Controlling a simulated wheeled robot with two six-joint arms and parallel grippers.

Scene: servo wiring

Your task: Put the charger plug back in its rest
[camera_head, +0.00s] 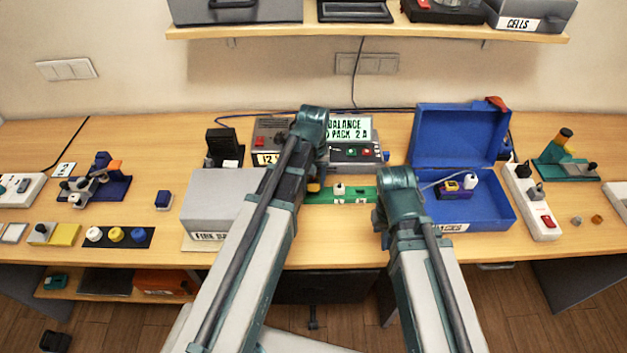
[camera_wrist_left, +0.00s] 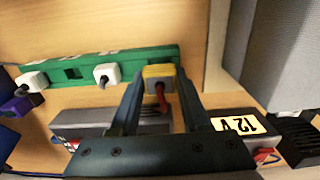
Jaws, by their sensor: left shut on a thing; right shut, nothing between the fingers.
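My left gripper (camera_wrist_left: 160,78) is shut on a yellow and grey plug with a red lead (camera_wrist_left: 158,72), likely the charger plug. In the head view, a bit of its yellow (camera_head: 314,187) shows beside my left arm. The plug is at one end of the green strip (camera_wrist_left: 125,65), which has a dark empty slot and white plugs (camera_wrist_left: 106,75); the strip also shows in the head view (camera_head: 355,195). I cannot tell whether the plug touches the strip. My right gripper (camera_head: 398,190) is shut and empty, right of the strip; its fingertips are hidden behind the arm.
Behind the strip stands the charger with its lit screen (camera_head: 348,128), with a 12 V box (camera_head: 268,135) to its left. A grey box (camera_head: 218,195) stands left of my left arm. An open blue case (camera_head: 495,213) and a white power strip (camera_head: 530,200) are at right.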

